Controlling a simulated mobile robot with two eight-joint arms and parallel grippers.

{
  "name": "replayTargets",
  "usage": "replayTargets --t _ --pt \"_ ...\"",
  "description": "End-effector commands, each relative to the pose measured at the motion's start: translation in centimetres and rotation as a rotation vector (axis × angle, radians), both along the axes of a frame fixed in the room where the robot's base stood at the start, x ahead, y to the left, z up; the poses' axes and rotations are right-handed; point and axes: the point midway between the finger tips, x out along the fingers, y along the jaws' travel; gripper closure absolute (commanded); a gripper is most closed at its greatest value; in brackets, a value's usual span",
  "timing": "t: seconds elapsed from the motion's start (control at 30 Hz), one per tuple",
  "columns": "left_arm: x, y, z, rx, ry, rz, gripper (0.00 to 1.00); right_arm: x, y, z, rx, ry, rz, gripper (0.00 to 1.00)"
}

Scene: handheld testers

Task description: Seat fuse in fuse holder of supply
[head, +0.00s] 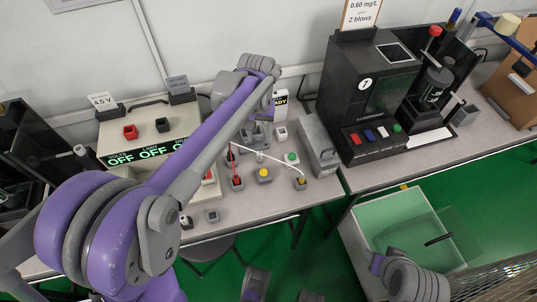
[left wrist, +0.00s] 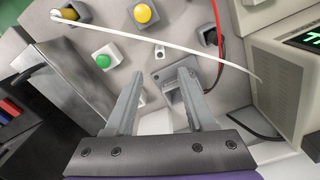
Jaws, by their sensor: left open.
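The supply (head: 150,140) is a pale box reading OFF on a green-lit display, at the back left of the bench. Its vented side also shows in the left wrist view (left wrist: 277,83). I cannot make out its fuse holder; my left arm covers part of its front. A small pale piece (left wrist: 159,52) lies just beyond my left fingertips in the left wrist view; I cannot tell whether it is the fuse. My left gripper (left wrist: 155,83) is open, with nothing seen held, low over the bench beside a grey block (left wrist: 172,96).
A yellow button (head: 263,174), a green button (head: 291,157) and small sockets surround my left gripper. A white lead (left wrist: 185,43) and a red lead (left wrist: 219,45) cross nearby. A grey case (head: 318,146) and black tester (head: 365,95) stand right. A green-lined bin (head: 361,246) is below.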

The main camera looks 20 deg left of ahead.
Motion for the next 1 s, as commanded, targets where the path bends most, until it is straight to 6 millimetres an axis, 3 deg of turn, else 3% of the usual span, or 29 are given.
replayTargets --t 0.1,0.37,0.63,0.93,1.0 --pt "0.0 0.0 -2.1 0.0 0.0 -0.001 0.45 0.0 0.0 -0.4 0.0 0.001 0.0 0.51" --pt "-0.2 -0.1 -4.2 0.0 -0.001 -0.001 0.45 -0.1 0.0 -0.6 0.0 0.002 0.0 0.51" --pt "-0.8 -0.2 -8.0 0.0 -0.001 -0.001 0.45 -0.1 0.0 -1.2 0.0 0.004 0.0 0.51" --pt "-0.8 -0.2 -8.6 0.0 -0.001 -0.001 0.45 -0.1 0.0 -1.2 0.0 0.004 0.0 0.51" --pt "-0.8 -0.2 -8.6 0.0 -0.001 -0.001 0.54 -0.1 0.0 -1.2 0.0 0.004 0.0 0.51"
